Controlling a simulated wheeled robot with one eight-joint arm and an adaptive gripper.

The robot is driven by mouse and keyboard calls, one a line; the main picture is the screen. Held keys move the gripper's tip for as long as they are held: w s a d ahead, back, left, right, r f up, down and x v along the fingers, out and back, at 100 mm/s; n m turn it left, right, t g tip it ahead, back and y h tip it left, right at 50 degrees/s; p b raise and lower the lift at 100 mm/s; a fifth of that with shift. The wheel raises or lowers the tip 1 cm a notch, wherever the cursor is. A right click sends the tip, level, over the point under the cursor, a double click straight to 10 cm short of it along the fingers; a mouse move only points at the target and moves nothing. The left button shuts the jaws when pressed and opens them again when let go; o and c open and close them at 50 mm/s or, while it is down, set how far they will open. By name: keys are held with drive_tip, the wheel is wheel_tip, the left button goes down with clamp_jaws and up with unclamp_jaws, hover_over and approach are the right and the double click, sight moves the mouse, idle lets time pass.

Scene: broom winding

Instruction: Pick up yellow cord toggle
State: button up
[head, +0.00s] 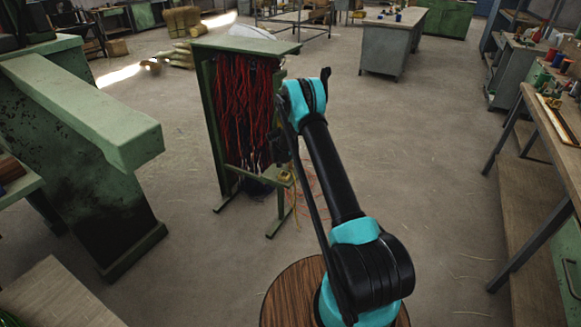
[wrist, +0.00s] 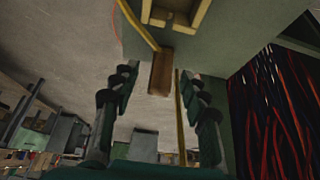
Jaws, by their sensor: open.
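A small brown wooden block (wrist: 161,72), which looks like the toggle, shows in the wrist view with a yellow cord (wrist: 138,25) running up to it. A second yellow length (wrist: 179,115) runs down beside it. My gripper (wrist: 158,78) is open, with a dark finger on each side of the block. I cannot tell whether either finger touches it. In the head view my gripper (head: 282,150) is at the right side of the green stand, mostly hidden behind my arm. A bit of yellow (head: 287,176) shows just below it; the toggle itself is not clear there.
The green stand (head: 208,95) holds many hanging red cords (head: 245,110). In the wrist view its green panel (wrist: 215,35) and a yellow square frame (wrist: 176,12) are close above the fingers. A green machine (head: 95,120) stands left, a workbench (head: 555,135) right.

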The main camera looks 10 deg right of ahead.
drive_tip(key=shift+w+d+f, duration=0.15)
drive_tip(key=shift+w+f, duration=0.05)
drive_tip(key=shift+f, duration=0.25)
drive_tip(key=c, duration=1)
drive_tip(key=shift+r, duration=0.1)
